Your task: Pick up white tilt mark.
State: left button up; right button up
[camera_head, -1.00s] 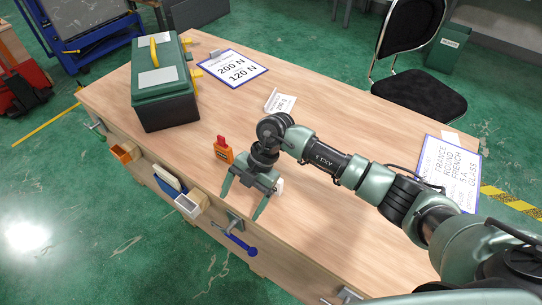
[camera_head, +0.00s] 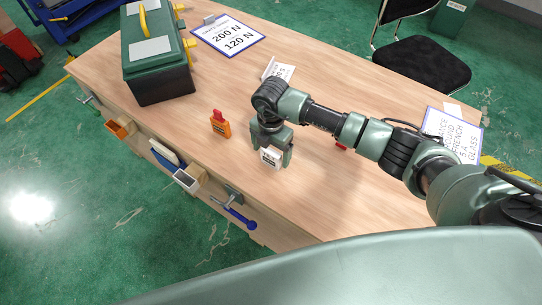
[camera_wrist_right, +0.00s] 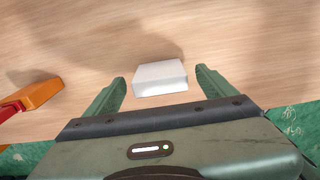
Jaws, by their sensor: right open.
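The white tilt mark (camera_head: 271,157) is a small white block with dark print on its face, standing on the wooden bench. In the right wrist view, its plain white top (camera_wrist_right: 160,77) shows between the two fingers, with a gap on each side. My right gripper (camera_head: 275,160) is open, pointing down over the block, and its fingers are not closed on it. The wrist view shows both green fingers (camera_wrist_right: 160,84) spread apart. My left gripper is not in view.
An orange block with a red top (camera_head: 220,124) stands to the left of the gripper. A green toolbox (camera_head: 158,70) stands farther left. A small red thing (camera_head: 341,146) is partly hidden by my right arm. A clamp (camera_head: 235,208) hangs on the front edge.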

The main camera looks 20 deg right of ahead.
jog(key=shift+c, duration=0.3)
jog(key=c, duration=1.1)
jog(key=shift+c, duration=1.4)
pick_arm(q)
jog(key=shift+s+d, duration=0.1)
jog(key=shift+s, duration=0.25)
